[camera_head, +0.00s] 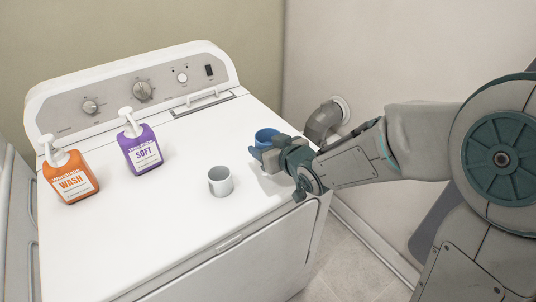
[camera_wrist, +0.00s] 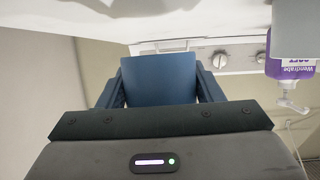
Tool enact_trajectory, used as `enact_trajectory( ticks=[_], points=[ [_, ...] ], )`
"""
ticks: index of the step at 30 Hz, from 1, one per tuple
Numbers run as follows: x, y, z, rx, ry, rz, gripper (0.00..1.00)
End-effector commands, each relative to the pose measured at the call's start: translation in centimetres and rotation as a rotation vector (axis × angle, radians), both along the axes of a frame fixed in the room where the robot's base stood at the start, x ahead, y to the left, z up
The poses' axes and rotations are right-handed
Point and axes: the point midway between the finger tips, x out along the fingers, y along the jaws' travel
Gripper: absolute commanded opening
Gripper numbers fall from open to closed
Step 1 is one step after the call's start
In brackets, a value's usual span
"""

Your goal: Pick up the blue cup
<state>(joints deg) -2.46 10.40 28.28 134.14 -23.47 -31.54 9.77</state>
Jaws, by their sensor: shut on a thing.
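The blue cup (camera_head: 266,137) is upright at the right side of the white machine's top in the head view. My gripper (camera_head: 268,149) is shut on it, reaching in from the right. In the wrist view the blue cup (camera_wrist: 158,79) fills the space between my two fingers (camera_wrist: 158,90), one on each side of it. The cup's lower part is hidden by my gripper in the head view. I cannot tell whether its base touches the machine top.
A purple SOFT bottle (camera_head: 141,147) and an orange WASH bottle (camera_head: 69,172) stand farther left. The white machine (camera_head: 190,232) has a control panel (camera_head: 140,92) at its back. A grey duct (camera_head: 323,122) meets the wall behind my arm.

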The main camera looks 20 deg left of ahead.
Motion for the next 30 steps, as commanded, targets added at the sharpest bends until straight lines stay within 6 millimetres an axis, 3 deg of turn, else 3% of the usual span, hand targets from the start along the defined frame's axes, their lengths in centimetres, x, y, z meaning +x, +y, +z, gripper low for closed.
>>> enact_trajectory(
  ticks=[9, 14, 30],
  points=[
    [-5.3, -4.7, 4.3, -0.006, 0.000, -0.003, 0.38],
    [-7.1, -6.2, 5.3, -0.004, -0.001, -0.001, 0.38],
    [-8.4, -7.6, 6.3, -0.002, 0.005, -0.004, 0.38]
  ],
)
